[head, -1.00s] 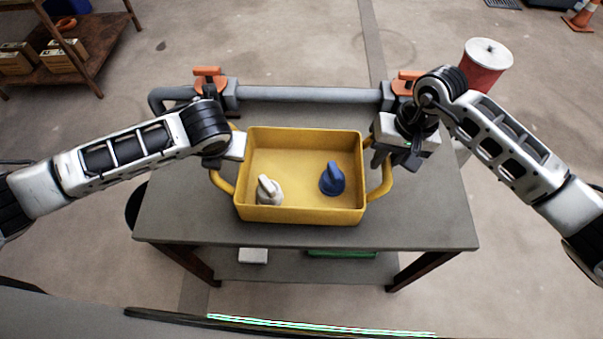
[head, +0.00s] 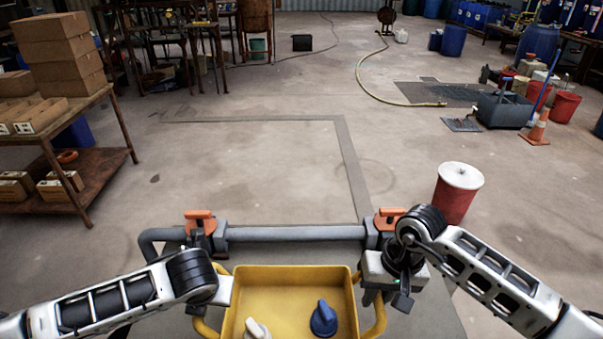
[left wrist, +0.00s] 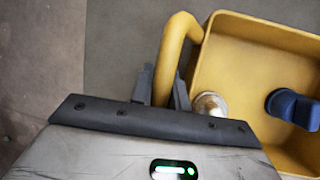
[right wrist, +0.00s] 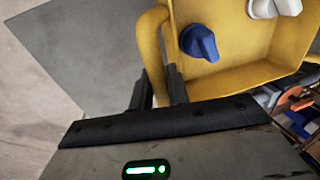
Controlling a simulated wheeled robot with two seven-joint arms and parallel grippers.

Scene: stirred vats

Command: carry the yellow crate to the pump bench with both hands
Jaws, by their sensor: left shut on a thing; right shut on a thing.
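The yellow crate (head: 290,280) is at the bottom of the head view, its near part cut off. It holds a blue knobbed piece (head: 323,319) and a pale knobbed piece (head: 257,329). My left gripper (left wrist: 163,88) is shut on the crate's left handle (left wrist: 176,45). My right gripper (right wrist: 159,88) is shut on the right handle (right wrist: 152,40). The crate is over a grey-topped bench (head: 437,312) with a grey pipe (head: 295,233) along its far edge. I cannot tell whether the crate touches the top.
Orange-handled valves (head: 199,219) sit at the pipe's ends. A red drum (head: 456,193) stands just beyond the bench at right. A shelf with boxes (head: 62,55) is at left. The floor ahead is largely clear; a traffic cone (head: 538,127) stands farther right.

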